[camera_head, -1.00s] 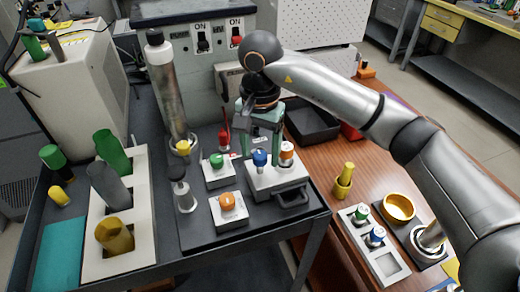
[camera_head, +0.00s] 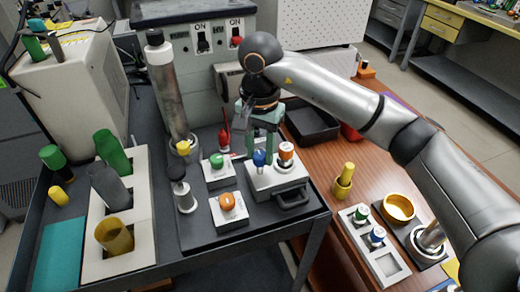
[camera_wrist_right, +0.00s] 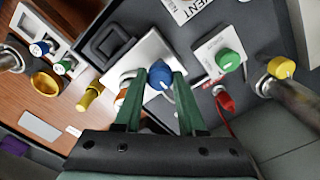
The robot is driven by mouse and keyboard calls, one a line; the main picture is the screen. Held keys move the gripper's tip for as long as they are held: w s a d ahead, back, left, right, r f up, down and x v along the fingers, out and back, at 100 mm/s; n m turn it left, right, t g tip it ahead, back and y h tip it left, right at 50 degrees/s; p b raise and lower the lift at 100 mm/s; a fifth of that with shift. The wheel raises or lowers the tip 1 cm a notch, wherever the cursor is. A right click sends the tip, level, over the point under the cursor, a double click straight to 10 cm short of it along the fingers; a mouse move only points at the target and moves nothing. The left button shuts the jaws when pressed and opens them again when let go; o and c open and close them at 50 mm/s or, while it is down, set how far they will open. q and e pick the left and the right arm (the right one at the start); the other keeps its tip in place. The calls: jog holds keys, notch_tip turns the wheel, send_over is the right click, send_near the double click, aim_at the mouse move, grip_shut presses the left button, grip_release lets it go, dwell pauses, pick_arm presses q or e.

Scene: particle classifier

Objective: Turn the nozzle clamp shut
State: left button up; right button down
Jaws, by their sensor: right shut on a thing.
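My right gripper (camera_head: 264,150) reaches down over a pale block (camera_head: 290,181) with a dark handle on the black tray. Its green fingers are shut on a blue knob (camera_head: 259,158) on that block. In the right wrist view the blue knob (camera_wrist_right: 158,78) sits between the two fingertips (camera_wrist_right: 160,76). A white piece with an orange top (camera_head: 286,152) stands on the same block, right beside the gripper. No label marks which part is the nozzle clamp. My left gripper is not in view.
A green knob (camera_head: 216,160) and an orange knob (camera_head: 227,201) sit on small blocks nearby. A tall metal cylinder (camera_head: 168,100) stands behind, with a yellow knob (camera_head: 183,147) at its foot. A red piece (camera_head: 224,139) is close to the gripper.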

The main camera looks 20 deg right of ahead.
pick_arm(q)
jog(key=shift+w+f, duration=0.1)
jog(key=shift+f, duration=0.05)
pick_arm(e)
jog(key=shift+m, duration=0.7)
jog(key=shift+m+b, duration=0.6)
jog(key=shift+m, duration=0.6)
jog(key=m+b, duration=0.1)
jog(key=m, duration=0.3)
jog(key=shift+m, duration=0.3)
jog(key=m, duration=0.4)
jog(key=shift+m+b, duration=0.3)
jog(key=m, duration=0.3)
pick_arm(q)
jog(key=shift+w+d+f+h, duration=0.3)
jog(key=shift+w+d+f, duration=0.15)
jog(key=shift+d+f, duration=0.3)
pick_arm(e)
jog(key=shift+m, duration=0.9)
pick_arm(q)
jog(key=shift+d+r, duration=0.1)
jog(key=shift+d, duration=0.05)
